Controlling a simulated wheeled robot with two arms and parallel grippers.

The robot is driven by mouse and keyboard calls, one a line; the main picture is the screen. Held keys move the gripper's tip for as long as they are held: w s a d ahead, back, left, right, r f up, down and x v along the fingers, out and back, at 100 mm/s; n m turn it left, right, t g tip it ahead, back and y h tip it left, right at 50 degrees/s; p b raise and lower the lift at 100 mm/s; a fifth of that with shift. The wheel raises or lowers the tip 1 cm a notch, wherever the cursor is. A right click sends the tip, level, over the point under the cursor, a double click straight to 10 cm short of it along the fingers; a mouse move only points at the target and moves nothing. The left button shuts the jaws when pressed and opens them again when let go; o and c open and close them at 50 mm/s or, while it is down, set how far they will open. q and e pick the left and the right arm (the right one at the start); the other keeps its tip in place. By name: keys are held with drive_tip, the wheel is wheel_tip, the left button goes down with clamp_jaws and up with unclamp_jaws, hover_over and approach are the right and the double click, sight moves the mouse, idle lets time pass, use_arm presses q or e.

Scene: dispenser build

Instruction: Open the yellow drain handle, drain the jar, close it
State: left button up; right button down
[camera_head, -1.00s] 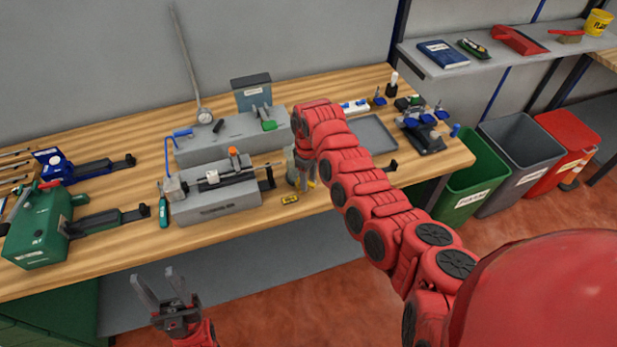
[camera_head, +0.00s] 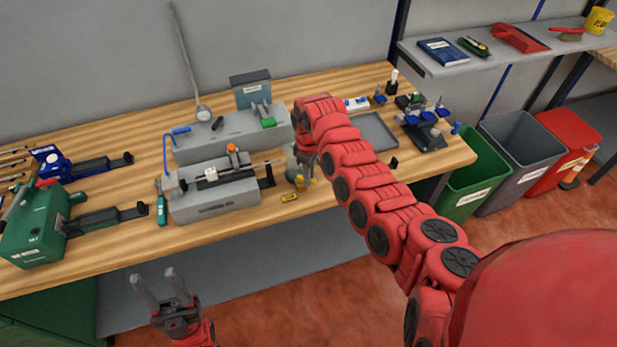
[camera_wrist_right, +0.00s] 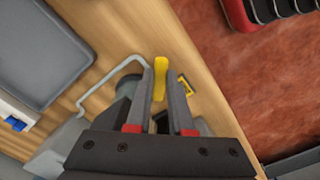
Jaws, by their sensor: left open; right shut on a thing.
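The yellow drain handle (camera_wrist_right: 160,72) stands between the two fingers of my right gripper (camera_wrist_right: 161,80) in the right wrist view. The right gripper is shut on it. In the head view the right gripper (camera_head: 307,176) is at the bench's front edge beside the jar (camera_head: 291,165), and bits of yellow show at its fingertips. The jar is a pale, glassy cylinder, mostly hidden by my right arm, and I cannot see its level. My left gripper (camera_head: 154,276) is open and empty, in front of the bench and below its top.
A grey fixture block (camera_head: 213,202) stands left of the jar. A small yellow label (camera_head: 289,198) lies on the bench (camera_head: 250,228) near its front edge. A grey tray (camera_head: 374,132) lies behind my right arm. Bins (camera_head: 473,185) stand right of the bench.

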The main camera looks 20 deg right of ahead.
drive_tip(key=shift+w+d+f+n+b, duration=0.2)
drive_tip(key=shift+f+n+b, duration=0.05)
drive_tip(key=shift+n+b, duration=0.55)
drive_tip(key=n+b, duration=0.1)
drive_tip(key=b, duration=0.1)
drive_tip(key=n+b, duration=0.1)
drive_tip(key=n, duration=0.1)
drive_tip(key=shift+w+d+b, duration=0.1)
drive_tip(key=shift+w+b, duration=0.25)
drive_tip(key=shift+b, duration=0.05)
drive_tip(key=shift+w+r+n+b, duration=0.2)
drive_tip(key=shift+n+b, duration=1)
drive_tip(key=shift+b, duration=0.15)
drive_tip(key=c, duration=0.8)
unclamp_jaws()
drive_tip(key=shift+r, duration=0.15)
